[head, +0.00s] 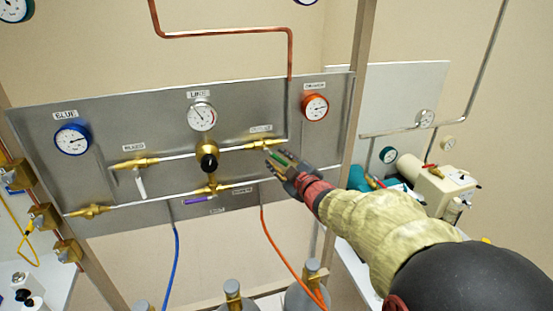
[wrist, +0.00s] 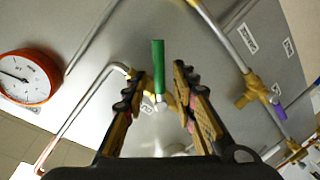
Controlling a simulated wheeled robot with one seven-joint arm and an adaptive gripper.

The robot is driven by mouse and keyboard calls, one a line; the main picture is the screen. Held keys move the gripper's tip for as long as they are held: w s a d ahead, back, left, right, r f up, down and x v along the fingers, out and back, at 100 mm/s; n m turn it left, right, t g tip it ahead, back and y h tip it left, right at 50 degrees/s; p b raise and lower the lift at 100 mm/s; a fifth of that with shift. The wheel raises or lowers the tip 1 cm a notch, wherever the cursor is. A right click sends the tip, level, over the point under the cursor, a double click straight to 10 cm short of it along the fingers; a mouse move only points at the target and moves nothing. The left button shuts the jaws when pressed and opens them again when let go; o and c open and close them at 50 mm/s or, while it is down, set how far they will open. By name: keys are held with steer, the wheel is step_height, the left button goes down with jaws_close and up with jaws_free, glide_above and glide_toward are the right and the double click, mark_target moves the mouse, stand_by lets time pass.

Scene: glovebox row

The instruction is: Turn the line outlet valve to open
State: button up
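The line outlet valve (head: 264,143) is a brass body on the pipe at the upper right of the grey panel, under a small label that seems to read OUTLET. Its green lever handle (wrist: 158,66) stands upright in the middle of the wrist view; in the head view the green shows at the fingertips. My gripper (head: 280,160) reaches in from the right. In the wrist view its fingers (wrist: 157,72) are open, one on each side of the handle, with a gap on both sides. The valve body is partly hidden behind the handle in the wrist view.
The panel (head: 105,185) also carries a bleed valve with a white handle (head: 140,184), a black regulator knob (head: 209,162), a purple handle (head: 199,200), and blue (head: 72,139), line (head: 201,116) and orange (head: 315,107) gauges. A post (head: 357,90) stands right of the panel.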

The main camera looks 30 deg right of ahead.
steer(key=s, duration=0.5)
steer(key=shift+s+a+r, duration=0.3)
steer(key=shift+a+r, duration=0.05)
steer(key=shift+a, duration=0.05)
steer(key=shift+c, duration=0.6)
